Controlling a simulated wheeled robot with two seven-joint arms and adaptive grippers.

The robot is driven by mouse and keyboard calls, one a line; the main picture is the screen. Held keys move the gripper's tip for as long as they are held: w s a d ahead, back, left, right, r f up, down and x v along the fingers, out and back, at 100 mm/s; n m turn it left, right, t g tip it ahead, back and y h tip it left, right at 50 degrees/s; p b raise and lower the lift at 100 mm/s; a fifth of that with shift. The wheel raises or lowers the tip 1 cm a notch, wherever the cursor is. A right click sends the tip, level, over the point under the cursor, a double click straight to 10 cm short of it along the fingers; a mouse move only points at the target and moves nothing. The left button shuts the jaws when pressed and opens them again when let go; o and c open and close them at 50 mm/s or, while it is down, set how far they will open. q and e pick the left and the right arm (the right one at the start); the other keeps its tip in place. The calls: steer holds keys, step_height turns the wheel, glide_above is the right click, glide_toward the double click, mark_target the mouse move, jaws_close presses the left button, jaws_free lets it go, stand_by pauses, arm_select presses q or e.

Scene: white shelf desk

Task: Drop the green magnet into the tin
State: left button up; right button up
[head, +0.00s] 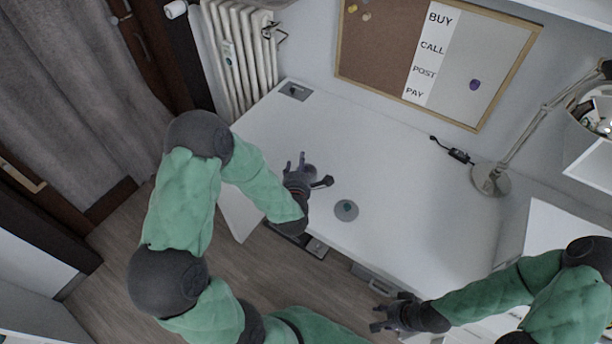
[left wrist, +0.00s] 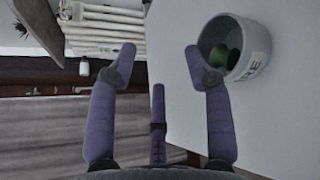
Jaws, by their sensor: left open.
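The tin (head: 346,215) is a small round grey container on the white desk, right of my left gripper. In the left wrist view the tin (left wrist: 262,46) is upright at the upper right, with partly visible lettering on its side. The green magnet (left wrist: 225,56) lies inside the tin; it also shows as a small dark green spot in the head view (head: 347,208). My left gripper (head: 312,171) is open and empty, left of the tin near the desk's left edge; its spread fingers also show in the left wrist view (left wrist: 158,62). My right gripper (head: 377,317) looks open and empty, low at the desk's front.
A board (head: 385,45) with a white list strip and a purple magnet (head: 475,85) hangs on the wall behind. A desk lamp (head: 491,179) stands at the right back. A radiator (head: 240,55) is at the left back. The desk's middle is clear.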

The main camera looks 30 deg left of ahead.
arm_select(q)
steer(key=shift+s, duration=0.1)
steer(key=v, duration=1.2)
